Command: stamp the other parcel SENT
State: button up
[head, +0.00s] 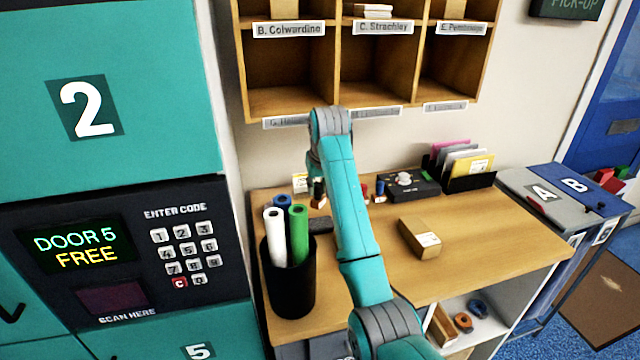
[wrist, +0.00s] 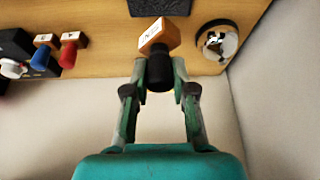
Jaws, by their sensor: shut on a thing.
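My gripper (wrist: 160,70) is shut on the black handle of a stamp (wrist: 160,36) with a wooden block and a white label too small to read. In the head view my gripper (head: 318,192) is at the back left of the desk, partly hidden by my arm. I cannot tell whether the stamp touches the desk. A brown parcel (head: 420,238) with a white label lies mid-desk, right of my arm; no stamp mark can be made out. A dark pad (head: 320,225) lies in front of my gripper and also shows in the wrist view (wrist: 160,6).
Blue (wrist: 42,52) and red (wrist: 69,50) stamps stand left of my gripper in the wrist view, a shiny bell (wrist: 217,40) right. In the head view, a black pot of rolls (head: 288,285) stands front left, a dark device (head: 408,187) behind the parcel. Front-right desk is clear.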

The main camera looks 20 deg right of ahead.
aim_at(319, 201)
jog(key=shift+f, duration=2.8)
jog(key=shift+f, duration=0.55)
jog(key=shift+r, duration=3.55)
